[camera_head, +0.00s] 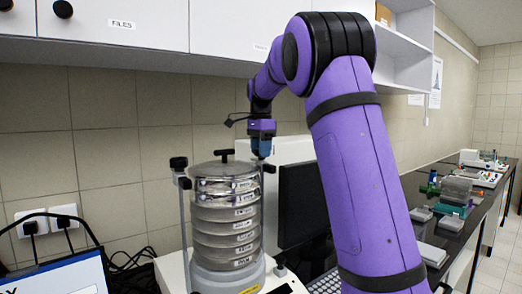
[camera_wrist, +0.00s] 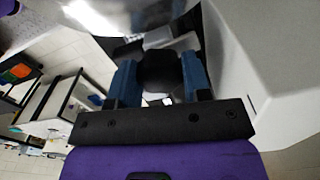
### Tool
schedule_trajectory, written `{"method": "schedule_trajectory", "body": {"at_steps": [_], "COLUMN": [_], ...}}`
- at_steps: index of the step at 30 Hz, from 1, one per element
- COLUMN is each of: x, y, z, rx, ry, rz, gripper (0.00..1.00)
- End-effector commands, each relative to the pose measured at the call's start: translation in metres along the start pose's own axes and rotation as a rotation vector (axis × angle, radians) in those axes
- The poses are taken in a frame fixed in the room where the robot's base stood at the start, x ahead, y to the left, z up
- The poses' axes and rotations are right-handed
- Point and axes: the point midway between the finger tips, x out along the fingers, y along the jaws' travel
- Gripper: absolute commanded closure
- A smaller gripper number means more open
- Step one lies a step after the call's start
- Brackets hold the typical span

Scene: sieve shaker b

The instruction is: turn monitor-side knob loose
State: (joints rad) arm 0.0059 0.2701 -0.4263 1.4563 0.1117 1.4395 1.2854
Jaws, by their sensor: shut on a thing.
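The sieve shaker's stack of metal sieves (camera_head: 224,222) stands upright on a pale base, left of the monitor (camera_head: 303,205). My gripper (camera_head: 263,152) reaches down at the top of the rod on the monitor side of the stack. In the wrist view the black monitor-side knob (camera_wrist: 159,70) sits between the two blue fingers, and my gripper (camera_wrist: 158,90) is shut on it. In the head view this knob is mostly hidden by the fingers. The other black side knob (camera_head: 179,164) tops the left rod. A dark handle (camera_head: 224,154) stands on the lid.
Wall cabinets (camera_head: 130,22) hang above the shaker. The monitor stands close to the right of the gripper. A laptop-like screen (camera_head: 62,275) and loose black cables lie at the left. A dark bench (camera_head: 455,230) with lab items runs along the right.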

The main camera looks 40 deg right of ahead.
Motion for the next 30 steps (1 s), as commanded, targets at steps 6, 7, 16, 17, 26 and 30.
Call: {"method": "schedule_trajectory", "body": {"at_steps": [6, 7, 16, 17, 26, 30], "x": [-0.0007, -0.0007, -0.0007, -0.0007, -0.0008, -0.0007], "y": [-0.0007, -0.0007, -0.0009, -0.0009, -0.0009, -0.0009], "z": [0.0002, 0.0002, 0.0004, 0.0003, 0.0003, 0.0003], "rx": [0.111, 0.121, 0.178, 0.180, 0.182, 0.182], "ry": [0.001, 0.001, 0.001, 0.001, 0.000, 0.000], "rz": [-0.002, -0.002, -0.002, -0.002, -0.003, -0.002], "gripper": [0.79, 0.79, 0.79, 0.79, 0.79, 0.37]}}
